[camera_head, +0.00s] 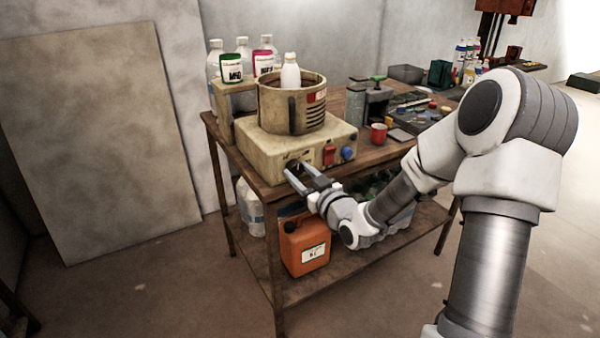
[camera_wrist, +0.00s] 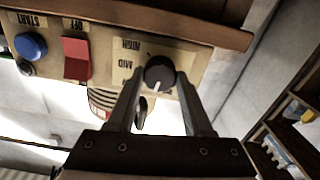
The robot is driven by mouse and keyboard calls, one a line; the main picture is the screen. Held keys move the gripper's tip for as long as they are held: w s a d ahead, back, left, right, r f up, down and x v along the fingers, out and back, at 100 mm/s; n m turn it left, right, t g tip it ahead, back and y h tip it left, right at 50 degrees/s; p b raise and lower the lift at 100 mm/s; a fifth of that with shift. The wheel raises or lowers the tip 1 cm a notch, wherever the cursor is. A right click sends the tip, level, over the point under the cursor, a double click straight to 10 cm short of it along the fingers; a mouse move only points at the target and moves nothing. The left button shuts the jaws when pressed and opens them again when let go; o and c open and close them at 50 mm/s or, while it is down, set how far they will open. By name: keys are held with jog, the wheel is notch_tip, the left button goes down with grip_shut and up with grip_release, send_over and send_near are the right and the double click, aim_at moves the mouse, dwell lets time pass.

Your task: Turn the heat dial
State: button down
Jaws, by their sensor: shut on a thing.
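The heat dial (camera_wrist: 160,73) is a round black knob with a white pointer mark on the front panel of the beige heater base (camera_head: 265,148). In the wrist view, the labels HIGH and MID show to its left, upside down, and the pointer mark points down in the picture, slightly left. My gripper (camera_wrist: 161,80) has one finger on each side of the knob and is shut on it. In the head view, the fingers reach the left part of the panel, and the dial (camera_head: 292,165) is partly hidden between them.
A red OFF switch (camera_wrist: 76,58) and a blue START button (camera_wrist: 31,46) are on the same panel. A metal pot (camera_head: 280,110) holding a white bottle (camera_head: 290,73) stands on the base. An orange canister (camera_head: 305,245) stands on the lower shelf.

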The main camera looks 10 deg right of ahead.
jog(key=m+p, duration=0.1)
jog(key=m, duration=0.3)
jog(key=shift+m+p, duration=0.65)
jog(key=shift+m, duration=0.85)
jog(key=shift+c, duration=1.5)
grip_release()
jog(key=p+v, duration=0.9)
jog(key=v, duration=0.8)
jog(key=shift+s, duration=0.2)
